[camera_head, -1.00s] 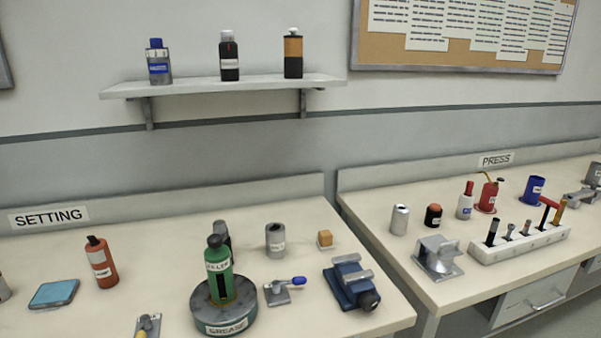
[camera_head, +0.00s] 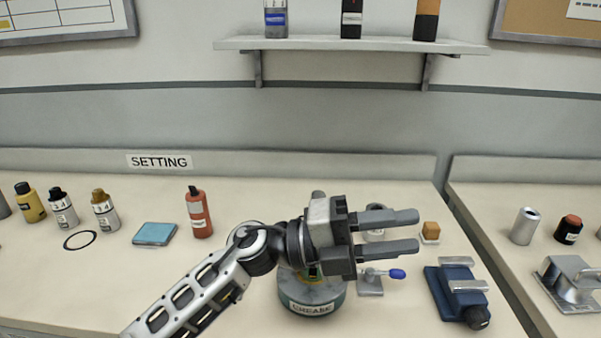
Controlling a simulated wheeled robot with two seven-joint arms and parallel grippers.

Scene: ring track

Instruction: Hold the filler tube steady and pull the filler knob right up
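The round grey-green grease pot (camera_head: 318,296), labelled GREASE, stands on the SETTING bench. The filler knob is hidden, or cannot be told from a dark tip showing just above the gripper. My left gripper (camera_head: 408,231) is in front of and above the pot, its two fingers apart and pointing right. Nothing is between the fingers; they are not around the tube. My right gripper is not in view.
Right of the pot are a blue-handled clamp (camera_head: 371,283), a grey cup (camera_head: 376,222), an orange block (camera_head: 431,232) and a blue vise (camera_head: 460,295). Left are a red bottle (camera_head: 198,213) and a blue pad (camera_head: 155,234). A shelf (camera_head: 350,44) hangs above.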

